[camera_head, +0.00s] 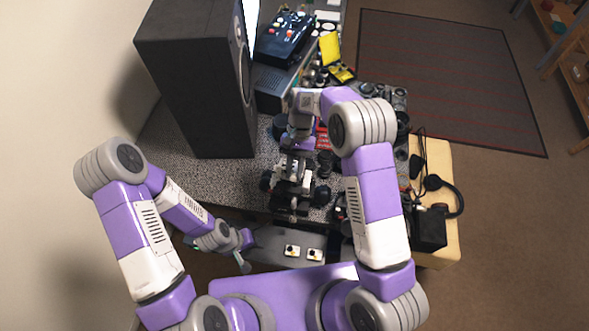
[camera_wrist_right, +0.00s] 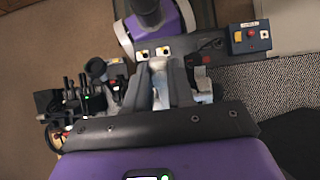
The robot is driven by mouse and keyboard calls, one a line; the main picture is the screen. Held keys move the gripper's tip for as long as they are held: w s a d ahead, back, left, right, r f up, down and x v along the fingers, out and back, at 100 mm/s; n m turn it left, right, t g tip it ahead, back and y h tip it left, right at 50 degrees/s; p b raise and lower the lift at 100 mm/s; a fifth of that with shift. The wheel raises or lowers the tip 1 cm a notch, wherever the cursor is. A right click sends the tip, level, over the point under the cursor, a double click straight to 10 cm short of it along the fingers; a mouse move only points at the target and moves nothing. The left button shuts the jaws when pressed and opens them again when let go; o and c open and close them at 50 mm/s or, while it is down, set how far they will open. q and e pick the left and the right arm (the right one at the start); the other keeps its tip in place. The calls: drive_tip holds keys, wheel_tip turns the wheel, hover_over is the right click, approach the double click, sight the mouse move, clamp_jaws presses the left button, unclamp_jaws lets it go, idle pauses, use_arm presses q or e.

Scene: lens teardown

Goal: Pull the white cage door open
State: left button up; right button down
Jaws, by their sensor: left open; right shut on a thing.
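I cannot clearly make out a white cage door in either view. My right gripper (camera_wrist_right: 160,92) points down over the speckled worktop, its dark fingers shut on a pale whitish piece (camera_wrist_right: 159,68). What that piece belongs to is largely hidden by the fingers. In the head view, white and black parts (camera_head: 293,176) show below my right wrist, too small to tell apart. My left gripper (camera_head: 244,256) is low at the left, by the worktop's front edge, open and apart from these parts.
A large black speaker (camera_head: 192,85) stands at the left of the worktop (camera_head: 225,185). A blue-black control box (camera_head: 282,38) and a yellow case (camera_head: 330,48) are behind. Headphones (camera_head: 458,200) lie at the right. Two small white-and-yellow items (camera_head: 303,252) lie on a grey surface in front.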

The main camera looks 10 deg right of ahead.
drive_tip(key=c, duration=1)
unclamp_jaws()
drive_tip(key=shift+o, duration=0.2)
drive_tip(key=shift+w, duration=0.1)
drive_tip(key=b+v, duration=0.1)
drive_tip(key=v, duration=0.6)
drive_tip(key=shift+r, duration=0.2)
